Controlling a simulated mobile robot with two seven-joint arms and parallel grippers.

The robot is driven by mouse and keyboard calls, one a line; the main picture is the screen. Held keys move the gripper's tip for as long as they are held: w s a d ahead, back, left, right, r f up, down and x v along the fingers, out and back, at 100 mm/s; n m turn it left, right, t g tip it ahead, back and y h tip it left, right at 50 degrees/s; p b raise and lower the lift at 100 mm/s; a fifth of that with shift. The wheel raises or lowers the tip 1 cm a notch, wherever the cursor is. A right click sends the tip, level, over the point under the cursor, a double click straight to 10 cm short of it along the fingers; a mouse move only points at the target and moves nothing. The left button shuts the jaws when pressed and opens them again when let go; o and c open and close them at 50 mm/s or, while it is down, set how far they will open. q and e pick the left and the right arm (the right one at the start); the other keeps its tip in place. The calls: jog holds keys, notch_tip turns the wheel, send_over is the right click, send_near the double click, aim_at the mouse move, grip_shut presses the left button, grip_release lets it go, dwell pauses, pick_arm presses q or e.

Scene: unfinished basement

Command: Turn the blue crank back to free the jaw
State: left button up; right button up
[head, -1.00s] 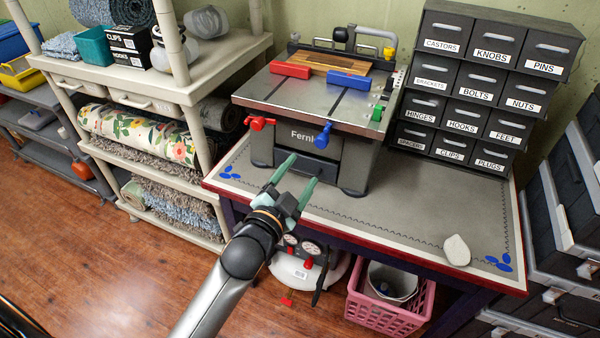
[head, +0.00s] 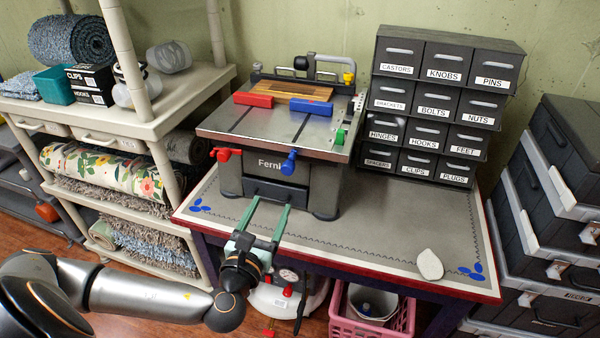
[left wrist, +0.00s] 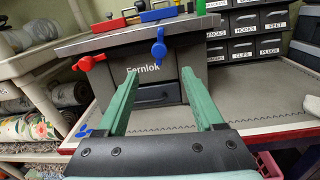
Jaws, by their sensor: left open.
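The blue crank (head: 289,162) is on the front of the grey Fernlok machine (head: 262,185), right of its label. It also shows in the left wrist view (left wrist: 159,48), ahead of and above my fingers. A red crank (head: 224,154) is on the front left. On the machine's top, a red jaw block (head: 254,100) and a blue jaw block (head: 312,107) lie by a striped wooden board (head: 291,91). My left gripper (head: 266,204) is open and empty, with green fingers pointing at the machine's front below the blue crank. My right gripper is out of view.
The bench (head: 385,225) is clear right of the machine, except for a pale stone-like lump (head: 429,264). Labelled drawers (head: 440,110) stand behind right. A green knob (head: 340,137) sits on the machine's right side. Shelves (head: 160,122) stand left; a pink basket (head: 372,325) is below.

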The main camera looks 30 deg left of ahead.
aim_at(286, 171)
pick_arm(q)
jog(key=x, duration=1.2)
jog(key=shift+w+a+f, duration=0.1)
jog(key=shift+w+a, duration=0.05)
jog(key=shift+w, duration=0.05)
jog(key=shift+c, duration=0.3)
grip_shut()
